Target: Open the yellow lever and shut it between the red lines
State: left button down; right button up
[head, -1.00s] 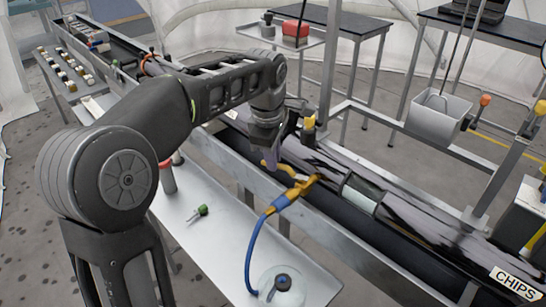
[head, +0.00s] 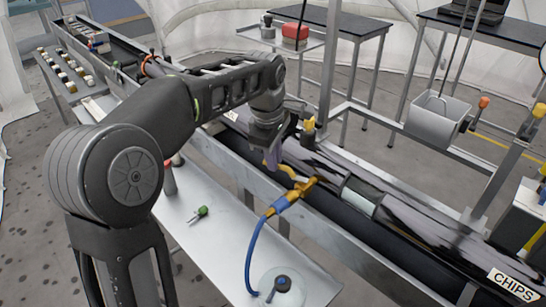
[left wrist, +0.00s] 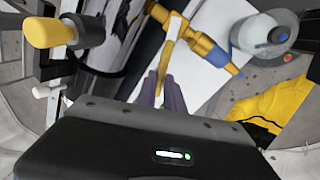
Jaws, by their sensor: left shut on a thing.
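The yellow lever (left wrist: 171,42) is a thin flat bar on a brass-yellow valve (left wrist: 203,46) with a blue fitting. In the head view the yellow valve (head: 298,192) sits at the near side of the long dark pipe, with a blue hose hanging from it. My left gripper (left wrist: 168,80) has its purple-grey fingers shut on the lever's end. In the head view my left gripper (head: 272,160) is just behind and left of the valve. The red lines cannot be made out in either view. My right gripper is not in view.
A yellow-knobbed handle (left wrist: 50,32) stands close beside my left gripper. Metal rails (head: 270,190) run along the pipe. Below is a white bench (head: 225,235) with a green-capped item (head: 202,211) and a round clear vessel (head: 282,285).

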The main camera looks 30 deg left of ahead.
pick_arm(q)
jog(key=w+m+p, duration=0.1)
jog(key=m, duration=0.1)
jog(key=w+m+p, duration=0.1)
jog(key=m, duration=0.1)
jog(key=shift+w+d+h+p, duration=0.1)
jog(key=shift+w+h+p, duration=0.25)
jog(key=shift+w+h, duration=0.05)
jog(key=c, duration=1.5)
grip_release()
jog(key=shift+o, duration=0.2)
jog(key=shift+r, duration=0.1)
jog(key=v, duration=0.7)
jog(key=shift+r, duration=0.3)
jog(key=shift+r, duration=0.1)
